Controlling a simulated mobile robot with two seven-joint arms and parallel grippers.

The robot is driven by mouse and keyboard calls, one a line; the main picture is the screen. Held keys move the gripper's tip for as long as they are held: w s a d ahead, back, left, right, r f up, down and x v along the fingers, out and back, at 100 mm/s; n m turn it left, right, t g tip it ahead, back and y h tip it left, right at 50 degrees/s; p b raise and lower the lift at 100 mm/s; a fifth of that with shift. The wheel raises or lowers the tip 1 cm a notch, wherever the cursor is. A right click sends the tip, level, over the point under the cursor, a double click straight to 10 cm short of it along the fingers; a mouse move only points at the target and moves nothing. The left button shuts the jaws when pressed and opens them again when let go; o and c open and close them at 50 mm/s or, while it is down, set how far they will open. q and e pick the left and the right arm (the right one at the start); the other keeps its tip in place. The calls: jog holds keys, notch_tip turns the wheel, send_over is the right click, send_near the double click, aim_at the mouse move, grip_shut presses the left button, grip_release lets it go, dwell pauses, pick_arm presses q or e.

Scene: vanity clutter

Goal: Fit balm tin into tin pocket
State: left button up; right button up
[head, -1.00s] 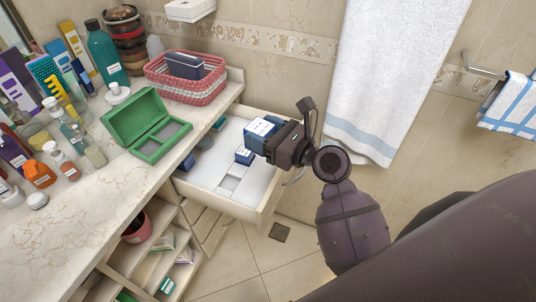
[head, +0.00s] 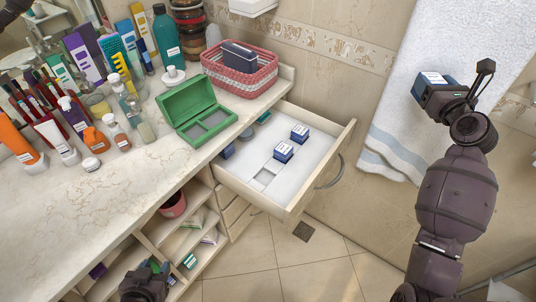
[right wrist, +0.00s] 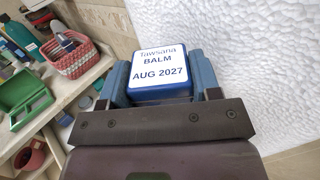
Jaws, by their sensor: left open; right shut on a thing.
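The balm tin (right wrist: 160,62) is a blue block with a white label reading "BALM AUG 2027". My right gripper (head: 434,90) is shut on it, in the air right of the drawer and in front of the hanging towel. In the right wrist view the blue fingers press both sides of the tin. The open drawer (head: 322,178) has a white insert with recessed empty pockets (head: 265,178) near its front; I cannot tell which is the tin pocket. My left gripper (head: 147,281) is open, low at the bottom edge, in front of the shelves.
Two blue labelled boxes (head: 300,133) (head: 283,151) stand in the drawer, with smaller items along its left side. An open green case (head: 190,108) and a pink basket (head: 241,72) sit on the cluttered counter. A towel (head: 395,150) hangs at right.

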jog(key=shift+a, duration=0.1)
dwell(0.5)
jog(key=s+a+f+b, duration=0.1)
jog(key=s+a+f, duration=0.4)
jog(key=a, duration=0.4)
jog(key=s+a+f+h+b, duration=0.1)
jog(key=s+a+f+b, duration=0.1)
jog(key=s+a+f, duration=0.4)
jog(key=s+a, duration=0.2)
jog(key=shift+a+f+m, duration=0.2)
jog(key=shift+a+m, duration=0.1)
jog(key=shift+a, duration=0.1)
jog(key=shift+s, duration=0.1)
